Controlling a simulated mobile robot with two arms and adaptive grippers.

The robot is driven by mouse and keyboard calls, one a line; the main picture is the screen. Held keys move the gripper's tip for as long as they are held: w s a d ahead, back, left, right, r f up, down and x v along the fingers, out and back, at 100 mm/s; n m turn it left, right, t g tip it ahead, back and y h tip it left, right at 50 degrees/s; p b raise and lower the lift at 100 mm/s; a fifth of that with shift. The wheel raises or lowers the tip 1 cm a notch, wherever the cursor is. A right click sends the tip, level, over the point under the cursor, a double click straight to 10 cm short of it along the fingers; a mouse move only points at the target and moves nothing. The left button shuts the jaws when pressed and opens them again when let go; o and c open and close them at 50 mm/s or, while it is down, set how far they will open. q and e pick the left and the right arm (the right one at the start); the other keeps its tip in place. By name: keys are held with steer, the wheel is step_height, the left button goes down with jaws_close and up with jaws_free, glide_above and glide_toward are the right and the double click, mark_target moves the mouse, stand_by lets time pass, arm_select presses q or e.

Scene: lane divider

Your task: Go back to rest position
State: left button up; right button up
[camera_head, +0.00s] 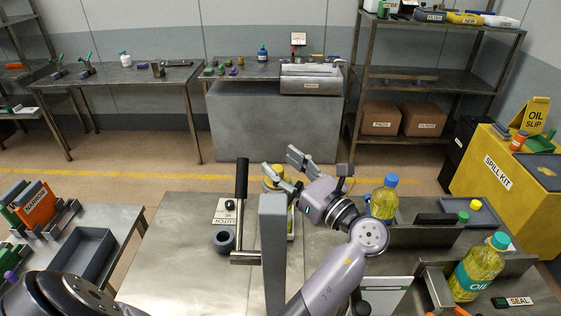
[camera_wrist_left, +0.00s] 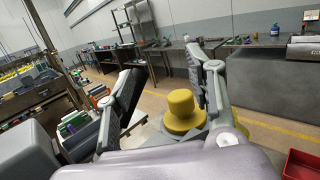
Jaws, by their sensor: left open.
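A yellow round knob-like piece (camera_wrist_left: 181,108) on a wider yellow base shows beyond the fingers, close to the right one.
A black-handled lever (camera_head: 242,180) stands by a clutch sign (camera_head: 227,211) left of the panel. Oil bottles (camera_head: 384,197) (camera_head: 477,267) stand on the right. A dark tray (camera_head: 84,256) sits on the left table. A red bin (camera_wrist_left: 301,166) is at the wrist view's lower right.

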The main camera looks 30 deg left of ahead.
mark_target(280, 169)
arm_select(q)
steer(key=shift+t+h, duration=0.3)
steer(key=shift+h, duration=0.6)
steer(key=d, duration=0.2)
steer(key=d+f, duration=0.1)
steer(key=d, duration=0.1)
steer(key=shift+f, duration=0.2)
steer(key=x, duration=0.7)
steer(key=shift+w, duration=0.1)
steer(key=shift+a+r, duration=0.2)
steer(key=shift+r, duration=0.2)
